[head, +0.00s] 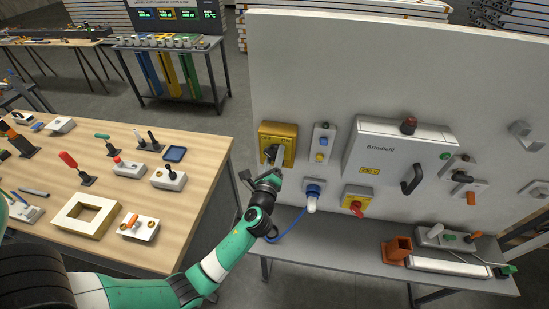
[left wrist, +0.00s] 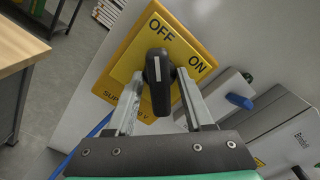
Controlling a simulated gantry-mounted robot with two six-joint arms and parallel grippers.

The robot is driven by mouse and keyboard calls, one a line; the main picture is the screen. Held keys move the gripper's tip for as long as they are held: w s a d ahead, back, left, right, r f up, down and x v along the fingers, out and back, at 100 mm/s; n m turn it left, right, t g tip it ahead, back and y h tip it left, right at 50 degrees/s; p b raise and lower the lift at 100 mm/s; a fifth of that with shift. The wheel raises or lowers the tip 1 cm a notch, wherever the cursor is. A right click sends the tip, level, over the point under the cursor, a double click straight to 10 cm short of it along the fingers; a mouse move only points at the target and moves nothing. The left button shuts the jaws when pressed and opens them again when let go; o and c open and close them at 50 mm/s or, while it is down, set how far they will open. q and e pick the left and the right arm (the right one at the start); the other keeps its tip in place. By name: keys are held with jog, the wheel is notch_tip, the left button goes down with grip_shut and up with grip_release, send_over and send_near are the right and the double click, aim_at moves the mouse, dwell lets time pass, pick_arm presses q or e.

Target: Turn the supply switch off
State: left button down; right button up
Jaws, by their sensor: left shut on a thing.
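The supply switch is a yellow plate (head: 290,131) on the left part of the upright panel, with a dark handle. In the left wrist view the plate (left wrist: 128,62) carries the words OFF and ON and partly hidden supply lettering. The black handle (left wrist: 159,85) has a white line that points up the picture, towards OFF; its exact setting is hard to judge. My left gripper (head: 270,166) is at the switch. In the left wrist view its two fingers (left wrist: 160,103) stand on either side of the handle, shut on it. My right gripper is out of view.
The panel also carries blue-button (head: 319,157), blue-plug (head: 313,193) and red-knob (head: 356,207) units, and a grey cabinet (head: 386,150). A grey shelf (head: 345,252) runs below. A wooden table (head: 205,150) with several small devices stands left, with a floor gap between.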

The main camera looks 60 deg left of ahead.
pick_arm(q)
jog(key=c, duration=0.7)
grip_release()
jog(key=v, duration=1.1)
jog(key=shift+s+d, duration=0.2)
jog(key=shift+d, duration=0.05)
